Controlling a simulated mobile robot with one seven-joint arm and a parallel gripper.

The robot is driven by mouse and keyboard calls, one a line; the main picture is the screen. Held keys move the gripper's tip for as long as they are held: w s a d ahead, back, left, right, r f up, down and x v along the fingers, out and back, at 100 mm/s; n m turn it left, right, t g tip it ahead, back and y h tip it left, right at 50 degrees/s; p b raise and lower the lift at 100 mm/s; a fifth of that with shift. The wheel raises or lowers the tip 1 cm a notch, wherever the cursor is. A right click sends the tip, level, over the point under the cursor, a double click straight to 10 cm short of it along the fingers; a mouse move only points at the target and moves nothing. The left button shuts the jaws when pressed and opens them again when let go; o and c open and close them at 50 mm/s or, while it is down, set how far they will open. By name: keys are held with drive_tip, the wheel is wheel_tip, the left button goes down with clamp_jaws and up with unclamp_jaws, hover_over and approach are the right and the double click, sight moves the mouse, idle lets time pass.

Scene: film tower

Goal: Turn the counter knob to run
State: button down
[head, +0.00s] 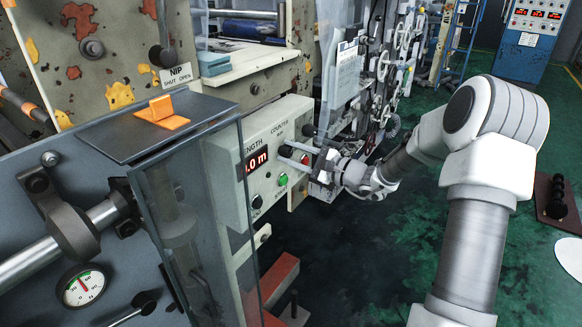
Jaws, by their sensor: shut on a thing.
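The light grey control panel (238,185) carries the words LENGTH and COUNTER. My gripper (286,151) reaches in from the right, its fingers at the panel face below the COUNTER label. It is shut on what appears to be the counter knob. A green button (283,180) and a black knob (257,201) sit lower on the panel.
A clear guard (195,215) with a grey top stands left of the panel. An orange handle (163,112) sits on that top. A pressure gauge (82,288) is at lower left. A blue cabinet (532,40) stands at the back right.

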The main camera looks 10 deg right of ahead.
drive_tip(key=n+b, duration=0.3)
drive_tip(key=b, duration=0.2)
drive_tip(key=f+n+b, duration=0.1)
drive_tip(key=n+b, duration=0.2)
drive_tip(key=b, duration=0.2)
drive_tip(key=n+b, duration=0.1)
drive_tip(key=b, duration=0.2)
drive_tip(key=shift+r+n, duration=0.15)
drive_tip(key=shift+n, duration=0.15)
drive_tip(key=shift+n+b, duration=0.4)
drive_tip(key=shift+b, duration=0.3)
drive_tip(key=shift+r+b, duration=0.2)
drive_tip(key=shift+b, duration=0.1)
drive_tip(key=shift+c, duration=2.3)
unclamp_jaws()
drive_tip(key=shift+s+d, duration=0.1)
drive_tip(key=shift+s, duration=0.05)
drive_tip(key=p+v, duration=0.3)
drive_tip(key=v, duration=1.4)
